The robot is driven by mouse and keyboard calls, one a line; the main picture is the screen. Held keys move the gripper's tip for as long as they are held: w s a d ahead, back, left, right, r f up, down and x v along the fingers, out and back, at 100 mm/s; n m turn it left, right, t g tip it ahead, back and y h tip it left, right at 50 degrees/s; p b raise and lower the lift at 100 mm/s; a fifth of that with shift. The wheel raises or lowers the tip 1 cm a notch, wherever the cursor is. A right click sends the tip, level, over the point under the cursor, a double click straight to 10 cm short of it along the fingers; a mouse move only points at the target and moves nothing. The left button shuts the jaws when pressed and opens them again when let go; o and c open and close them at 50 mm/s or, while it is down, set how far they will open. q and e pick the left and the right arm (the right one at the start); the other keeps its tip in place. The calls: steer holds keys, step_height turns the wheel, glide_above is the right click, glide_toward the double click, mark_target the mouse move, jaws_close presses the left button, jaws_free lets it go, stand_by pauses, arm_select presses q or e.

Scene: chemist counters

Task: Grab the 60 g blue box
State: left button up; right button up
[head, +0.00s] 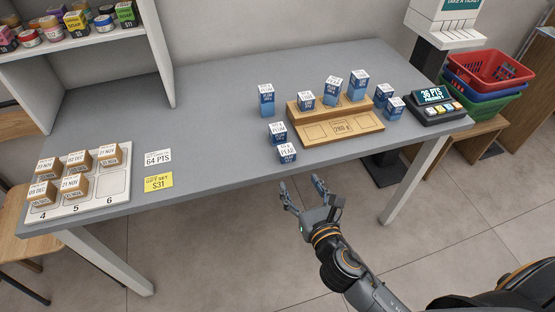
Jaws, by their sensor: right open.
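Several blue-and-white boxes stand at the right part of the grey counter. One tall blue box (266,101) stands left of the wooden stand. Three boxes, a short one (306,100) and two taller ones (333,90) (358,86), are on its raised back step. Two smaller boxes (383,95) (395,107) stand to its right. Two more, the rear one (277,133) and the front one (287,153), stand at its front left. The weight labels are too small to read surely. My right gripper (302,185) is open and empty, in front of the counter's edge. My left gripper is out of view.
The wooden stand (342,131) has a plaque reading about 260 g. A points display (435,105) stands at the right end, baskets (487,72) beyond. A white tray (117,185) of brown boxes and price cards (158,183) are left. The counter's middle (205,120) is clear.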

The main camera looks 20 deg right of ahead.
mark_target(289, 157)
steer(key=w, duration=0.5)
steer(key=w+f, duration=0.1)
steer(key=w, duration=0.2)
steer(key=shift+w+p, duration=0.1)
steer(key=shift+p, duration=0.2)
steer(key=w, duration=0.2)
steer(key=w+f, duration=0.1)
steer(key=w, duration=0.2)
steer(key=shift+w+d+f, duration=0.15)
steer(key=shift+w+d, duration=0.05)
steer(key=shift+w, duration=0.05)
steer(key=c, duration=1.3)
